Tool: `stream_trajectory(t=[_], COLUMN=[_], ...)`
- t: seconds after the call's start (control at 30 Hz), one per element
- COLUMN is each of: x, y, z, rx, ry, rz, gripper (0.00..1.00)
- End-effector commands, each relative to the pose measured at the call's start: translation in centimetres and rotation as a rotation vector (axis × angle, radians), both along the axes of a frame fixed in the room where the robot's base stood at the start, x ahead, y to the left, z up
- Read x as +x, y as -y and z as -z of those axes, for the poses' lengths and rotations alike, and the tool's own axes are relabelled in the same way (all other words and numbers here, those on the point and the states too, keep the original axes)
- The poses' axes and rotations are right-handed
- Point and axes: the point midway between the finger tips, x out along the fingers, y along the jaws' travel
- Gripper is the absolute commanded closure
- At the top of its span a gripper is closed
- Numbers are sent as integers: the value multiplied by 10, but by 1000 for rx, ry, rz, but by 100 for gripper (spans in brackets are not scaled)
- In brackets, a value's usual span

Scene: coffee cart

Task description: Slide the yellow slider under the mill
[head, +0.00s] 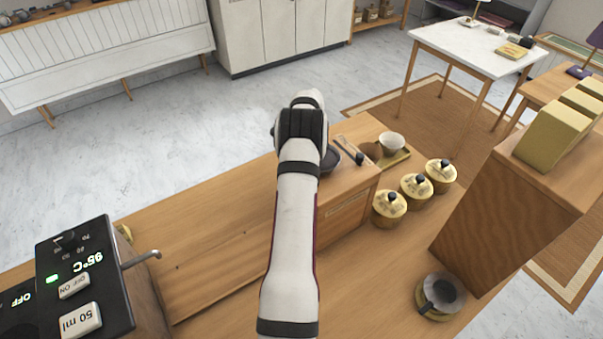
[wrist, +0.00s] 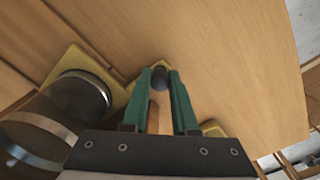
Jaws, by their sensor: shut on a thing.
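In the wrist view, the two green fingers of my gripper (wrist: 162,80) are closed on a round dark knob. Yellow parts that look like the yellow slider (wrist: 213,130) show beside the fingers; the rest of it is hidden behind them. To the left, a dark cylinder with metal bands, possibly the mill (wrist: 78,90), stands at a yellow square plate (wrist: 114,82), apart from the fingers. I cannot tell how far the slider lies from it. In the head view my arm hides my gripper and the slider.
In the head view, a wooden box (head: 347,211) stands right of my arm, with a cup (head: 391,144) on a tray beside it. Several yellow canisters (head: 389,208) stand right of the box. A black control unit (head: 85,275) is at the left. Bare wood lies between it and my arm.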

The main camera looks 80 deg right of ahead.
Motion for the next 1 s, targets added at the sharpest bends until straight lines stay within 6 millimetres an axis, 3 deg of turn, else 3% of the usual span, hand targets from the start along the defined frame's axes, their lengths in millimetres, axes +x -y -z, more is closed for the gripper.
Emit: stream_trajectory(t=[0.13,0.17,0.3,0.67,0.77,1.0], x=[-4,-5,-4,-3,-3,-3], y=[5,5,4,3,4,3], z=[-2,-2,-1,-6,-22,-81], rx=[-19,-19,-16,-12,-14,-16], ry=[-7,-7,-6,-5,-5,-4], rz=[-5,-4,-4,-3,-4,-2], gripper=[100,68,43,43,43,43])
